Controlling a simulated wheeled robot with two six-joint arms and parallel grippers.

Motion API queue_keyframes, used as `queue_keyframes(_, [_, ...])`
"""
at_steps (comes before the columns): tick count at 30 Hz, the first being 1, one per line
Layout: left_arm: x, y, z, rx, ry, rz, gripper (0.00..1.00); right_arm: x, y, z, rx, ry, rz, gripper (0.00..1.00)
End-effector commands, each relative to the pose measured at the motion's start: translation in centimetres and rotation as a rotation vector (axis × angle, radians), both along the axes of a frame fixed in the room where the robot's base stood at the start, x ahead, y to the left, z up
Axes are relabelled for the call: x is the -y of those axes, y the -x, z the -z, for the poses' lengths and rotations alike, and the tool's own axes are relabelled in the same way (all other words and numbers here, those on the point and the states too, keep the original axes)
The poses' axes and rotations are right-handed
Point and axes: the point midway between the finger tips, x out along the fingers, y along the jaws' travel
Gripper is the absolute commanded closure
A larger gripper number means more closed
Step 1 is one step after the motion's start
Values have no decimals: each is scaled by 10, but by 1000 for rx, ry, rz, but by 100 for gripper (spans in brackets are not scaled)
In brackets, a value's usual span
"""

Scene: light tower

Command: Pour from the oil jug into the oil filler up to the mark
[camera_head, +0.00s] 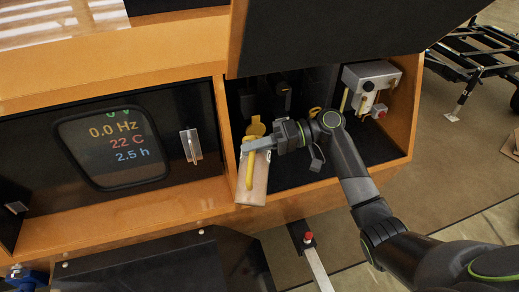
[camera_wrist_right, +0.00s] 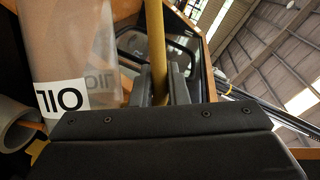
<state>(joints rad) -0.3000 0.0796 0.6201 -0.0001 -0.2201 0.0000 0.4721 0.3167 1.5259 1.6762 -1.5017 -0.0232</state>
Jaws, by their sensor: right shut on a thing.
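The oil jug (camera_head: 254,190) is a pale, see-through container with a yellow handle, at the front edge of the open compartment in the head view. Its white OIL label (camera_wrist_right: 62,99) appears upside down in the right wrist view. My right gripper (camera_head: 258,144) is shut on the jug's yellow handle (camera_wrist_right: 157,45), which stands between its fingers in the wrist view. A round yellow part (camera_head: 256,127) shows just behind the jug's top; I cannot tell whether it belongs to the oil filler. The filler opening and mark are not clearly visible. My left gripper is not in view.
The orange cabinet (camera_head: 180,205) surrounds the dark compartment, under a raised black lid (camera_head: 330,35). A grey box (camera_head: 371,76) is on the compartment's right. A display (camera_head: 115,145) is at left. A red-topped post (camera_head: 308,238) stands in front.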

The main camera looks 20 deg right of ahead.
Motion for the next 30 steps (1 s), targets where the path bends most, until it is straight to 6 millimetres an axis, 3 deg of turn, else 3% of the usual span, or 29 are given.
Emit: queue_keyframes(30, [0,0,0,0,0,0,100,1,-3,-1,-29,-14,-1,100])
